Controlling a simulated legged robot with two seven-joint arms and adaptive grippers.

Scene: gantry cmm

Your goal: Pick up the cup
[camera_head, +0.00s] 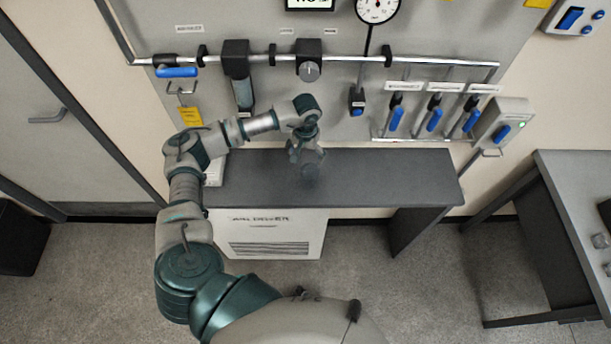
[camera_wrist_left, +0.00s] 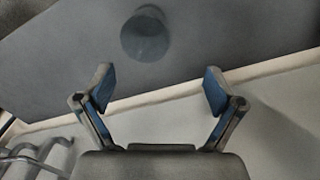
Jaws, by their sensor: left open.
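The cup (camera_head: 311,172) is a small dark grey vessel on the dark bench top, just below my left gripper in the head view. In the left wrist view the cup (camera_wrist_left: 145,36) shows as a dark round shape on the grey surface, beyond the fingertips. My left gripper (camera_head: 307,156) is above the bench. In the left wrist view my left gripper (camera_wrist_left: 160,88) has its two fingers spread wide with nothing between them. The cup is apart from the fingers. My right gripper is in neither view.
The dark bench (camera_head: 400,175) is otherwise mostly clear. Behind it a wall panel carries a pipe (camera_head: 430,61), a dial gauge (camera_head: 377,8) and blue-handled levers (camera_head: 434,119). A white air dryer box (camera_head: 268,236) stands under the bench. Another table (camera_head: 575,185) is at the right.

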